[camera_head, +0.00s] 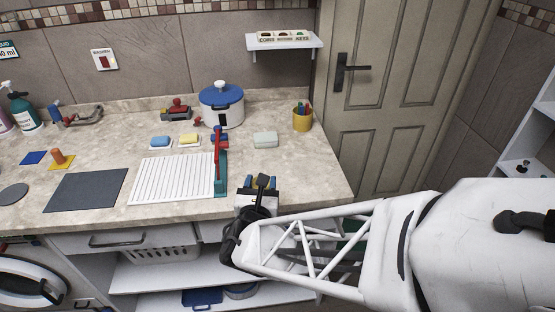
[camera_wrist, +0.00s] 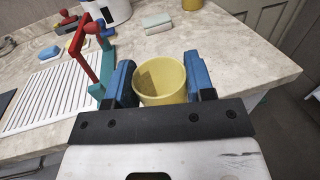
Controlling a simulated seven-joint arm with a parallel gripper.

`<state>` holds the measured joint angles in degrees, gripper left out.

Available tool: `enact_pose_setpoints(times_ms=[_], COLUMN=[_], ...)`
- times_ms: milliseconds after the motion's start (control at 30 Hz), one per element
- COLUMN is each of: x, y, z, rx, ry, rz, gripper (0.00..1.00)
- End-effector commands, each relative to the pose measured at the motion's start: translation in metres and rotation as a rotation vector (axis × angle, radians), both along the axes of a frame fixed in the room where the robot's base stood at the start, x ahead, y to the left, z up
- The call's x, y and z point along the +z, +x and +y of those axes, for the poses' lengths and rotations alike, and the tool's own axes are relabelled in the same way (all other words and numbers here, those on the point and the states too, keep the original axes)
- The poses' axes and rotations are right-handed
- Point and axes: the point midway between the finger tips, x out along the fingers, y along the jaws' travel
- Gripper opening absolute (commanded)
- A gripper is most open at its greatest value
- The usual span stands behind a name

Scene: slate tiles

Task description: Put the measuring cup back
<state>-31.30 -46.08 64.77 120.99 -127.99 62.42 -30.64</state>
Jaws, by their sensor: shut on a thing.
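My gripper (camera_head: 260,183) is over the front edge of the counter (camera_head: 320,190), toward its right end. In the wrist view its two blue fingers (camera_wrist: 160,64) stand on either side of a yellow cup (camera_wrist: 161,82), the only cup in my grasp and apparently the measuring cup. The fingers are shut on it. The cup is upright with its round mouth facing up, and it looks empty. No handle or markings show on it. In the head view my gripper hides the cup almost wholly. I cannot tell whether the cup touches the counter.
A red and teal upright frame (camera_head: 220,160) stands left of my gripper beside a white ribbed board (camera_head: 172,180). Behind are a pale green block (camera_head: 265,139), a blue-lidded pot (camera_head: 222,105) and a yellow holder (camera_head: 301,122). The counter's right front is bare. A wall shelf (camera_head: 285,43) hangs above.

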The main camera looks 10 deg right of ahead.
Motion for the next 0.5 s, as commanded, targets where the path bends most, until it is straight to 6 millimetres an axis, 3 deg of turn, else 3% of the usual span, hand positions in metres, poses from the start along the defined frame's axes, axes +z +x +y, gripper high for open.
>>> enact_pose_setpoints(times_ms=[200, 500], x=[-0.002, -0.006], y=[-0.003, -0.010], z=[-0.042, -0.083], rx=[-0.070, -0.140], ry=[0.000, -0.001], rz=[-0.001, 0.000], gripper=[0.26, 0.26])
